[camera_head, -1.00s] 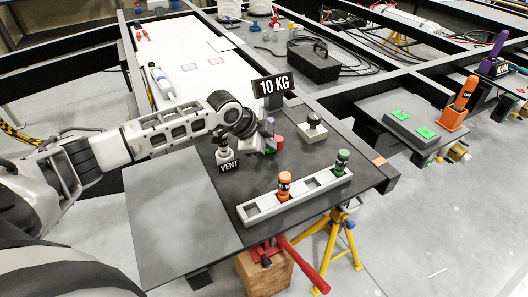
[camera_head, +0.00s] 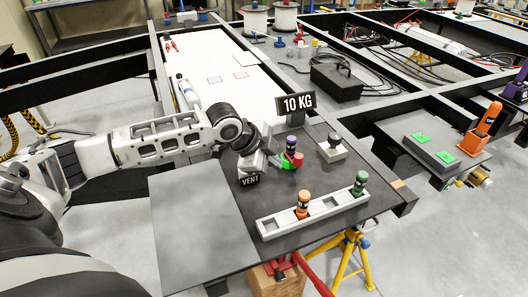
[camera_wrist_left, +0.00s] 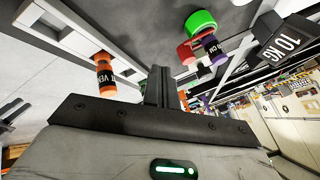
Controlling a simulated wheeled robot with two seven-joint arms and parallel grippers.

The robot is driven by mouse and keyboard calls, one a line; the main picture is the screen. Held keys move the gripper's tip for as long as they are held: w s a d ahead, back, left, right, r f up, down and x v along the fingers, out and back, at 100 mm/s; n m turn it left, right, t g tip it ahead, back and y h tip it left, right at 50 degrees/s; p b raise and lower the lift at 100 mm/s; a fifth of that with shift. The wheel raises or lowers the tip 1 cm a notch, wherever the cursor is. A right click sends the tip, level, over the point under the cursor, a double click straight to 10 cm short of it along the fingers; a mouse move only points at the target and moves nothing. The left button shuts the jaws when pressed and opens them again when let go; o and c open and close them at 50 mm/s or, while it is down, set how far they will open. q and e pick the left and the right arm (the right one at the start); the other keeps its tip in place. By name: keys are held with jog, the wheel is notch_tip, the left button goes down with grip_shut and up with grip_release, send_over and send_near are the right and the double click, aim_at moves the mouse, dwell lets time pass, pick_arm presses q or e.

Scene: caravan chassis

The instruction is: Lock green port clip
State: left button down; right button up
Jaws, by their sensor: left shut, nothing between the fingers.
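A green round part (camera_head: 285,160) sits with a red part (camera_head: 298,160) and a purple cylinder (camera_head: 291,145) on the dark work plate. In the left wrist view the green part (camera_wrist_left: 200,22) is a ring at the top, beside the red part (camera_wrist_left: 187,52) and the purple cylinder (camera_wrist_left: 214,49). I cannot tell if a clip on it is locked. My left gripper (camera_head: 274,163) is just left of this group, shut and empty. Its closed fingers (camera_wrist_left: 158,86) also show in the left wrist view, apart from the ring. My right gripper is not in view.
A pale rail (camera_head: 268,229) holds an orange cylinder (camera_head: 303,203) and a green cylinder (camera_head: 360,183). The plate's left part is bare.

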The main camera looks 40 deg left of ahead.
pick_arm(q)
jog(key=shift+v, duration=2.1)
jog(key=shift+d, duration=0.1)
jog(key=shift+g+h, duration=0.3)
jog(key=shift+g, duration=0.2)
jog(key=s+d+f, duration=0.1)
jog(key=d, duration=0.1)
jog(key=s+d+f, duration=0.1)
jog(key=d+f, duration=0.1)
jog(key=s+d+f, duration=0.1)
jog(key=s+d, duration=0.1)
jog(key=shift+d+f, duration=0.3)
jog(key=shift+d, duration=0.1)
jog(key=s+d+f+n, duration=0.3)
jog(key=s+d, duration=0.3)
jog(key=s, duration=0.1)
jog(key=s+a+f+n+g+y, duration=0.1)
jog(key=s+a+n+y, duration=0.1)
jog(key=s+n, duration=0.4)
jog(key=s+a+f+n+g+y, duration=0.1)
jog(key=s+f+n+y, duration=0.1)
jog(key=s+n, duration=0.35)
jog(key=w+d+f+m+t+h, duration=0.2)
jog(key=w+d+f+t, duration=0.2)
jog(key=d+f+t, duration=0.1)
notch_tip(320, 180, down, 3)
jog(key=shift+r+m+t+h, duration=0.1)
jog(key=shift+m+t+h, duration=0.3)
jog(key=shift+t, duration=0.4)
